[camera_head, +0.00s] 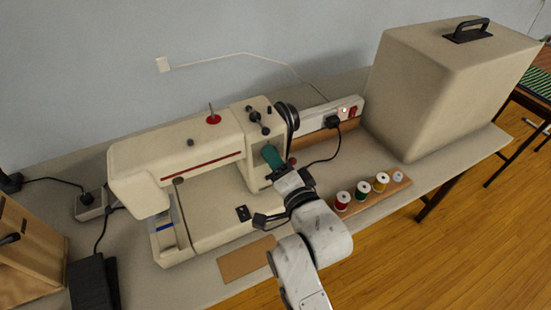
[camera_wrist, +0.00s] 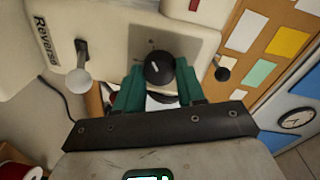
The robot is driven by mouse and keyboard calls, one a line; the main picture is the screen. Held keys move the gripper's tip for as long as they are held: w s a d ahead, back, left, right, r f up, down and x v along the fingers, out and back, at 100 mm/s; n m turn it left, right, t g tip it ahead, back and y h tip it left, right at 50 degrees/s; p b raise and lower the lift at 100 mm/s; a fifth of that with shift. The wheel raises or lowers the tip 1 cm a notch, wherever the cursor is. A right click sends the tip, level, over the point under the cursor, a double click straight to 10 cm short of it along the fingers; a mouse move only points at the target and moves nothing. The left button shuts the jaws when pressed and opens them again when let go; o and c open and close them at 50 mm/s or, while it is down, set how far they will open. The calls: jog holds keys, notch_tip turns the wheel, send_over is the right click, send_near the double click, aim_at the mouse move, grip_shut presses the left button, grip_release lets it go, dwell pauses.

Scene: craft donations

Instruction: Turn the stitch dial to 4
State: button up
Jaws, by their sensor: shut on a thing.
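The cream sewing machine (camera_head: 205,150) stands on the table. A short white mark on the dial points up and slightly left in that view. No numbers around it can be read. My gripper (camera_head: 270,155) reaches the right-hand pillar of the machine, its green fingers pointing at the panel. In the wrist view the fingers lie on both sides of the dial and are shut on it. In the head view the gripper hides the dial.
A lever with a pale knob (camera_wrist: 79,81) beside the word "Reverse" and a small black knob (camera_wrist: 222,73) flank the dial. A rack of thread spools (camera_head: 361,191) is right of my arm. A large beige cover (camera_head: 430,85) stands at the right. A brown mat (camera_head: 246,259) lies in front.

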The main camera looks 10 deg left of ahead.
jog(key=shift+s+f+m, duration=0.1)
jog(key=shift+f+m, duration=0.15)
jog(key=shift+m, duration=0.15)
jog(key=o, duration=1)
jog(key=shift+r, duration=0.15)
jog(key=shift+o, duration=0.2)
jog(key=v, duration=1)
jog(key=shift+s+d+b, duration=0.2)
jog(key=shift+s+b, duration=0.05)
jog(key=shift+b, duration=0.2)
